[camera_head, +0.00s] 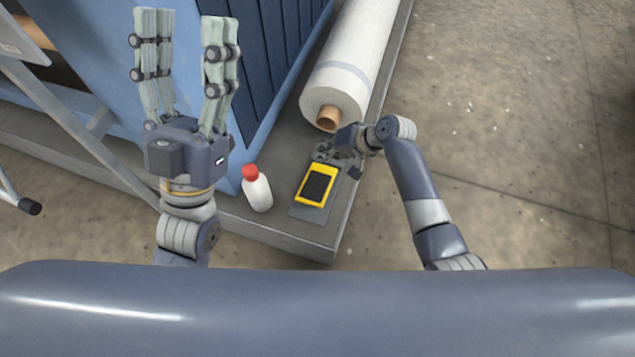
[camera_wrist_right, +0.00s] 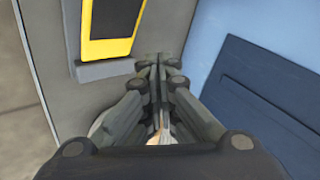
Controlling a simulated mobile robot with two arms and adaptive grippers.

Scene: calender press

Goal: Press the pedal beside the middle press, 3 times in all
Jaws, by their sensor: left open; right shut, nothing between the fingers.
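The pedal (camera_head: 317,186) is a yellow frame with a black pad on a grey base plate. It sits on the grey platform near its front corner, beside the blue press (camera_head: 262,50). It also shows at the top left of the right wrist view (camera_wrist_right: 112,22). My right gripper (camera_head: 328,152) is shut and empty at the pedal's far end; in the right wrist view its fingertips (camera_wrist_right: 158,62) are beside the pedal's base. I cannot tell whether they touch anything. My left gripper (camera_head: 190,25) is open and empty, fingers raised, left of the pedal and in front of the press.
A white bottle with a red cap (camera_head: 257,188) stands on the platform (camera_head: 280,232) just left of the pedal. A large white roll with a brown core (camera_head: 345,75) lies behind my right gripper. A grey metal frame (camera_head: 75,125) is at the left. Open floor (camera_head: 520,150) lies right.

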